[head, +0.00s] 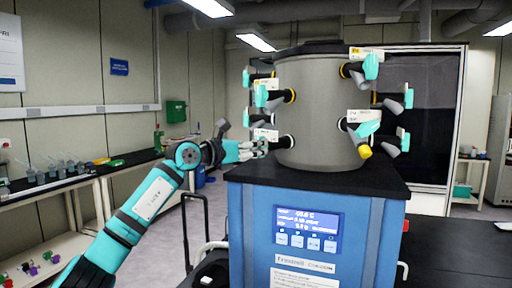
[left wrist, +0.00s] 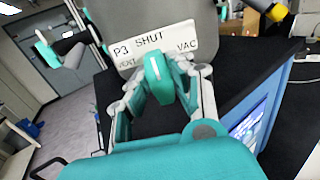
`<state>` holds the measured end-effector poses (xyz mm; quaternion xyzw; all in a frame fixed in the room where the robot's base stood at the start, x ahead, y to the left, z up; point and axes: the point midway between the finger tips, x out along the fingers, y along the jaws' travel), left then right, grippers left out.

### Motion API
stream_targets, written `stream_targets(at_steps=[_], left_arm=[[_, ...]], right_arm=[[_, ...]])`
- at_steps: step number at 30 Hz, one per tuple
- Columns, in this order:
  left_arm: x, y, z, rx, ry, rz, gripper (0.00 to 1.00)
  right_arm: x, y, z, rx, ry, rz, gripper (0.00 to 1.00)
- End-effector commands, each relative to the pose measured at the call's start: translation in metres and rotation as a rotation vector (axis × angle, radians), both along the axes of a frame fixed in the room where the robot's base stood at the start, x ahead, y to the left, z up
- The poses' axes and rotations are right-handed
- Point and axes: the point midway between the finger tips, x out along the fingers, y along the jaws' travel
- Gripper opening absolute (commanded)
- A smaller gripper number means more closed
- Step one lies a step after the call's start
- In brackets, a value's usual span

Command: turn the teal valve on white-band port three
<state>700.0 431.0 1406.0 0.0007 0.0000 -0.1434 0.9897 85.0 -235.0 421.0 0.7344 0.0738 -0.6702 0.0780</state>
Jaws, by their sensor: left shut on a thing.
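The grey drum (head: 325,110) of the freeze dryer carries several black ports with teal valves and white label cards. In the left wrist view, a card (left wrist: 150,40) reads P3, SHUT, with VENT and VAC marks, and a teal valve (left wrist: 156,72) stands in front of it. My left gripper (left wrist: 162,88) has its fingers on both sides of this valve and is shut on it. In the head view, my left gripper (head: 257,148) is at the drum's lower left port (head: 285,142), and its fingers mostly hide the valve there. My right gripper is not in view.
Another teal valve (head: 261,95) sits just above my left gripper. A yellow-tipped port (head: 365,151) is at the drum's lower right. The drum stands on a blue cabinet (head: 300,190) with a black top and a lit display (head: 308,222). A side bench (head: 75,180) runs along the left wall.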

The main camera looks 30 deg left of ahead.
Motion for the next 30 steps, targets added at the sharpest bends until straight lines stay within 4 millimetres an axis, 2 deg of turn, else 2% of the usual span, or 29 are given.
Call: stream_targets(at_steps=[8,9,13,23,26,30], left_arm=[[0.0,0.0,0.0,-0.001,0.0,0.0,0.0],[0.0,0.0,0.0,-0.001,0.0,0.0,0.25],[0.0,0.0,0.0,-0.001,0.0,0.0,0.42],[-0.003,0.002,0.0,-0.001,0.0,0.002,0.42],[-0.014,0.006,0.0,0.001,0.0,0.004,0.42],[-0.04,0.014,-0.002,0.004,0.002,0.005,0.42]], right_arm=[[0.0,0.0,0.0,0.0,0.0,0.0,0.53],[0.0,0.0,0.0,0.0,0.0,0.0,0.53],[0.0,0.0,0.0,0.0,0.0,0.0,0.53],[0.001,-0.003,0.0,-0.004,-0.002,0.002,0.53],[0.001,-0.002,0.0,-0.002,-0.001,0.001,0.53],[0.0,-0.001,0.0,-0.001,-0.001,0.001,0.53]])
